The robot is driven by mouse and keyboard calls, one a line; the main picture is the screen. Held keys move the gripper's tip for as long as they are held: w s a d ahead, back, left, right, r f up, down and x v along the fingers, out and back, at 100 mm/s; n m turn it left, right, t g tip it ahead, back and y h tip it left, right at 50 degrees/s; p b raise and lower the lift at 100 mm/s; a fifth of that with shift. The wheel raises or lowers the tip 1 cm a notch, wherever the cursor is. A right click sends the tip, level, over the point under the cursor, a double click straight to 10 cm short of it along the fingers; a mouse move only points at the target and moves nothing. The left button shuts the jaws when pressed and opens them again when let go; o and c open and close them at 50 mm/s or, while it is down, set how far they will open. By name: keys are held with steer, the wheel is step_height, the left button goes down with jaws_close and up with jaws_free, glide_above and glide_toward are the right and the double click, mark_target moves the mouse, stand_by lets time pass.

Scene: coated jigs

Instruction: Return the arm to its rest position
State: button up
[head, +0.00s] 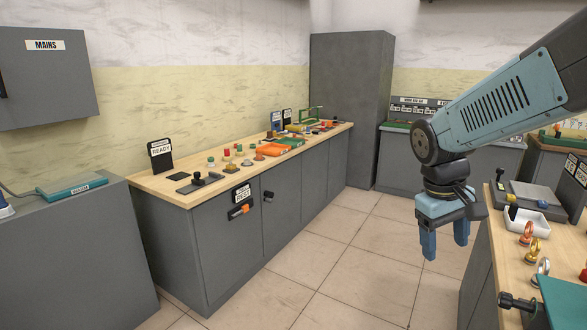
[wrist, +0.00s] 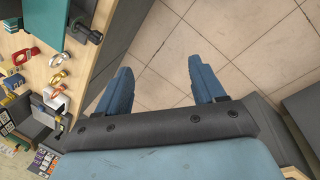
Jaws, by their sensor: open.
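My gripper (head: 445,240) hangs from my blue arm at the right of the head view, fingers pointing down. It is over the tiled floor, left of the right-hand bench. The wrist view also shows my gripper (wrist: 165,88), with its two blue fingers apart and only floor tiles between them. It holds nothing. My arm is raised and reaches in from the upper right of the head view.
The right-hand bench (head: 479,262) stands close beside my gripper, with a white tray (head: 528,221) and several coloured rings. A long wooden-topped bench (head: 190,198) lines the left wall. A tall grey cabinet (head: 350,110) stands behind. Open tiled floor (head: 340,255) lies between.

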steer(key=s+a+r+m+t+y, duration=0.2)
steer(key=s+a+r+t, duration=0.3)
steer(key=r, duration=0.1)
steer(key=shift+s+a+r+m+t+y, duration=0.25)
steer(key=shift+s+r+m+t+y, duration=0.05)
steer(key=shift+s+r, duration=0.05)
stand_by(2.1)
